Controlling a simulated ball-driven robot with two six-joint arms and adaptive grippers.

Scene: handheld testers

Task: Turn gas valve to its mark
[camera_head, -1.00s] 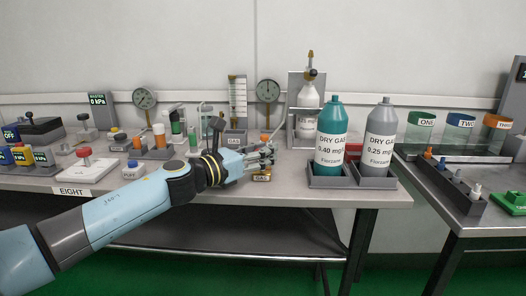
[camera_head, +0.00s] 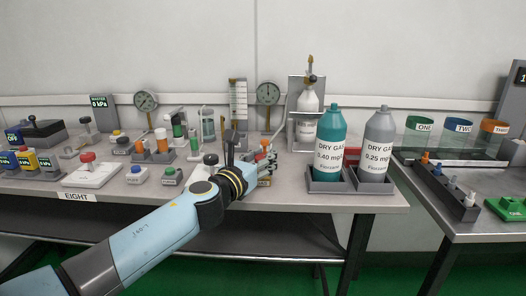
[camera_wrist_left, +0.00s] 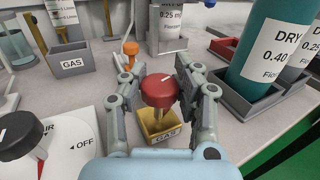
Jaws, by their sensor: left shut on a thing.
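The gas valve has a round red knob (camera_wrist_left: 159,91) with a white line on its top. It stands on a square brass base (camera_wrist_left: 150,128) with a GAS label on the front, in the middle of the left wrist view. My left gripper (camera_wrist_left: 158,80) is shut on the red knob, with one finger on each side. In the head view my left gripper (camera_head: 265,161) is at the bench's front part, left of the teal bottle, and mostly hides the valve. I cannot make out the valve's target mark. My right gripper is in neither view.
The teal DRY GAS bottle (camera_head: 331,137) and grey bottle (camera_head: 379,142) stand in holders close to the right. A black knob (camera_wrist_left: 20,138) with an OFF plate is at the left in the wrist view. An orange knob (camera_wrist_left: 130,48) is behind the valve.

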